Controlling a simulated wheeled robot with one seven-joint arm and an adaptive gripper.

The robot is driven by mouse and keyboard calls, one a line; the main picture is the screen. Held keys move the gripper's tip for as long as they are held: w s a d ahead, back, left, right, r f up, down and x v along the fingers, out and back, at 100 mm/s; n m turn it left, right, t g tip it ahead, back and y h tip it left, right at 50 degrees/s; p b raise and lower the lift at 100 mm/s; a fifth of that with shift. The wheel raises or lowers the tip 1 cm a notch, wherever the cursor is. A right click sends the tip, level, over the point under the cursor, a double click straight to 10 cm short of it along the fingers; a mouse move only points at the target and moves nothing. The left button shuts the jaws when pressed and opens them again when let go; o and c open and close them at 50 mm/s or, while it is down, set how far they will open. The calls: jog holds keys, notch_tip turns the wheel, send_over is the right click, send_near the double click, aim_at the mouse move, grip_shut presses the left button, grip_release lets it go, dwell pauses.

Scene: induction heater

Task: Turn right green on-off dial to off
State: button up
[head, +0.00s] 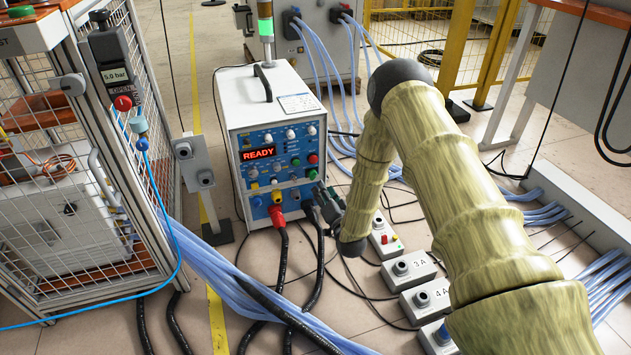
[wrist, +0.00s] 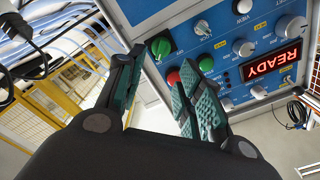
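The blue-panelled control box (head: 276,100) stands on the floor in the head view, with a lit red READY display (head: 258,154). The green dial (head: 312,174) is low at the panel's right edge. In the wrist view, the green dial (wrist: 160,47) shows in the gap between my fingers, beyond the tips. Its exact pointer setting is too small to tell. My gripper (wrist: 160,72) is open and empty, facing the panel with the fingers apart from the dial. In the head view, my gripper (head: 326,198) is at the panel's lower right.
A red button (wrist: 173,77) and a green button (wrist: 206,62) sit close to the dial. Red and black cable plugs (head: 277,214) stick out below the panel. Grey switch boxes (head: 408,270) lie on the floor to the right. A wire cage (head: 90,180) stands left.

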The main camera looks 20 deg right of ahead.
aim_at(313, 175)
jog(key=w+b, duration=0.4)
jog(key=w, duration=0.5)
jog(key=shift+a, duration=0.15)
jog(key=c, duration=0.7)
